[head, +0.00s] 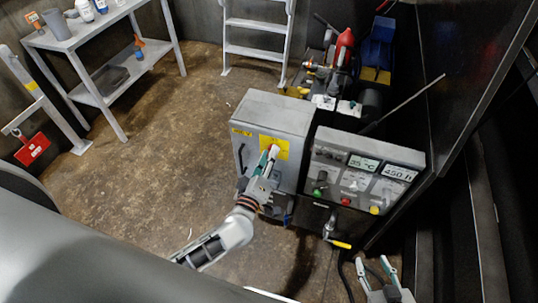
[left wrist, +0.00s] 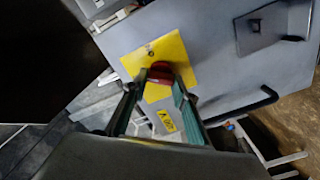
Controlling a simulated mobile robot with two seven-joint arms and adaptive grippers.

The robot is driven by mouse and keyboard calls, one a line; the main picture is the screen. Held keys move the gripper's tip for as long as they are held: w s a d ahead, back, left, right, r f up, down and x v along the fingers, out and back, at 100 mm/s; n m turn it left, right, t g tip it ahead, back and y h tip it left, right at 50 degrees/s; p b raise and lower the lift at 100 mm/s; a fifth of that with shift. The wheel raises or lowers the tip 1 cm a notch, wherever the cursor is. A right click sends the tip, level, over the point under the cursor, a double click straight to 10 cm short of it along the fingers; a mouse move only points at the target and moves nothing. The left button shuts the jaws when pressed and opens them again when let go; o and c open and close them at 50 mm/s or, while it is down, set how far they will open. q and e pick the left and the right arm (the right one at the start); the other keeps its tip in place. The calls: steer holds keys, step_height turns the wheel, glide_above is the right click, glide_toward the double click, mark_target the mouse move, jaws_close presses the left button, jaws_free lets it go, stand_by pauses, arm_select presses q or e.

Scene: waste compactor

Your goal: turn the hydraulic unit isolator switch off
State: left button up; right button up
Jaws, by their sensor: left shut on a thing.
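The hydraulic unit isolator switch is a red knob (head: 273,149) on a yellow plate (head: 281,145) on the grey cabinet's (head: 262,112) face. In the left wrist view the red knob (left wrist: 160,70) sits on the yellow plate (left wrist: 172,51), seen tilted. My left gripper (head: 268,160) reaches the switch, with its green-lined fingers (left wrist: 160,80) on either side of the knob, shut on it. The fingers hide part of the knob, and its exact turn position is hard to tell. My right gripper (head: 376,270) is at the lower right, with its fingers apart and empty.
A control panel (head: 365,170) with displays and buttons stands right of the cabinet. A yellow-handled valve (head: 340,244) is below it. Pump equipment (head: 343,60) and a ladder (head: 256,25) are behind. A shelf (head: 95,47) stands at the left; the floor between is clear.

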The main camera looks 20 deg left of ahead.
arm_select(q)
steer(key=shift+f+n+b, duration=0.15)
steer(key=shift+n+b, duration=0.2)
steer(key=shift+n, duration=3.25)
steer(key=o, duration=1.1)
steer(key=s, duration=1.2)
steer(key=shift+a, duration=0.25)
